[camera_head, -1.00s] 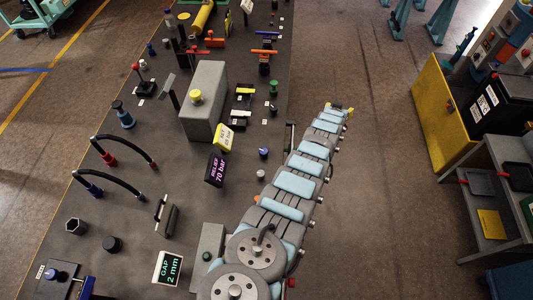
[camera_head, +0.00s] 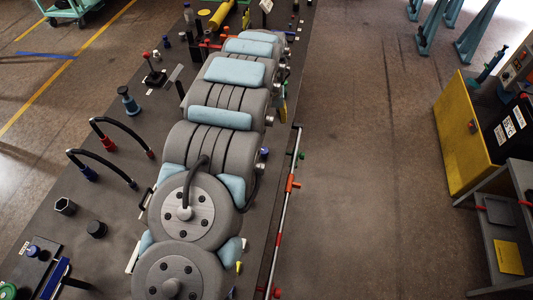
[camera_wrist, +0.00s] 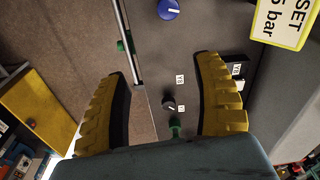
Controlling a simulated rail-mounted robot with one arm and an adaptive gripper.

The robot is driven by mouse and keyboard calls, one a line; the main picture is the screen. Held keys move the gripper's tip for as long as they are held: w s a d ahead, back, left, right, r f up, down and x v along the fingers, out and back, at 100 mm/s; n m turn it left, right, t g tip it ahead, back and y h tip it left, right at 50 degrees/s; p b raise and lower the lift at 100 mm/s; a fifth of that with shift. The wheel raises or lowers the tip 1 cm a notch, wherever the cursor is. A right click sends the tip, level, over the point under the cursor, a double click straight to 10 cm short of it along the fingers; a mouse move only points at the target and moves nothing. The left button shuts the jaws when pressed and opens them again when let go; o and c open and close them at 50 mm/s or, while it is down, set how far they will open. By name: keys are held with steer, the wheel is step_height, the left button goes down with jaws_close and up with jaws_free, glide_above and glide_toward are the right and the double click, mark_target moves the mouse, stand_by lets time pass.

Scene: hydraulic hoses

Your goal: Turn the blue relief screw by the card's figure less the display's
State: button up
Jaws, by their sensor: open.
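A blue round knob with a white mark (camera_wrist: 168,8) shows at the top edge of the wrist view, partly cut off; it looks like the relief screw. My gripper (camera_wrist: 162,68) is open and empty, with its two yellow ribbed fingers spread and the knob beyond their tips, apart from them. The yellow-edged card (camera_wrist: 283,22) is at the top right of the wrist view; "SET" and "5 bar" are readable, and the frame cuts it off. In the head view my arm hides the knob and the relief display.
A black knob with a white pointer (camera_wrist: 168,105) and a green fitting (camera_wrist: 175,130) show between the fingers. A metal rail (camera_head: 287,205) with red fittings runs along the bench's right edge. Looped black hoses (camera_head: 122,128) stand left of my arm.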

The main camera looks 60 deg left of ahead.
steer(key=s+r, duration=0.1)
steer(key=s, duration=0.2)
steer(key=b, duration=0.4)
glide_toward(264, 151)
steer(key=shift+g+h, duration=0.3)
steer(key=shift+h, duration=0.1)
steer(key=f, duration=0.3)
steer(key=a+f, duration=0.1)
steer(key=f, duration=0.1)
steer(key=shift+w, duration=0.2)
steer(key=shift+f, duration=2.55)
jaws_close()
